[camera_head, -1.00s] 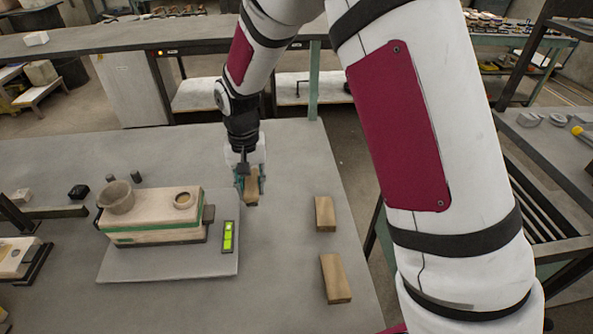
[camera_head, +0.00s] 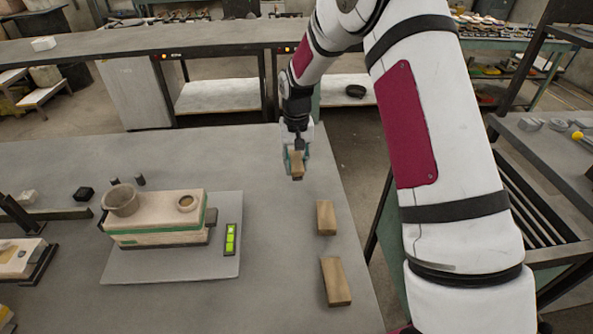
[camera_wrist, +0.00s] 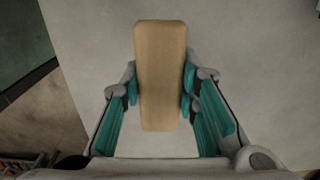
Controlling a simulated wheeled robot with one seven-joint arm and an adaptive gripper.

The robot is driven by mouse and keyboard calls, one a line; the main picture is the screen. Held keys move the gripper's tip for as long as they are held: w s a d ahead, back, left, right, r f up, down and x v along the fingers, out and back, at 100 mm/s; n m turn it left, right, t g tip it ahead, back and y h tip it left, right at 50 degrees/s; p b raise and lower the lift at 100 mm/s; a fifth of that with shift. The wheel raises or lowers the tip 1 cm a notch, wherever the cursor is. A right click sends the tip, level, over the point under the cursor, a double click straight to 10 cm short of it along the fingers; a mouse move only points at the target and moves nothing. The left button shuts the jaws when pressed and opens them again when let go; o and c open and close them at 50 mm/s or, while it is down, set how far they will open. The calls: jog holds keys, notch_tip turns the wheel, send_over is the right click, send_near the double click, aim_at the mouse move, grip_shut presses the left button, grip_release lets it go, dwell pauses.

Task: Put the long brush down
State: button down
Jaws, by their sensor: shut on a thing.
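The long brush shows as a tan wooden block (camera_wrist: 161,75) between the two teal-padded fingers of my gripper (camera_wrist: 160,90) in the wrist view. My gripper is shut on it. In the head view my gripper (camera_head: 297,160) is over the far right part of the grey table (camera_head: 270,250), holding the wooden block (camera_head: 297,170). Whether the block touches the table cannot be told. Its bristles are not visible.
Two wooden blocks (camera_head: 326,217) and (camera_head: 336,282) lie along the table's right side. A beige mould (camera_head: 155,235) with a grey cup (camera_head: 122,200) stands on a grey plate (camera_head: 170,272), beside a green level (camera_head: 231,240). Table is clear between plate and blocks.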

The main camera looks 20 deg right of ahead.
jog(key=shift+f, duration=1.45)
jog(key=shift+f, duration=0.2)
jog(key=c, duration=1.2)
grip_release()
jog(key=shift+c, duration=0.2)
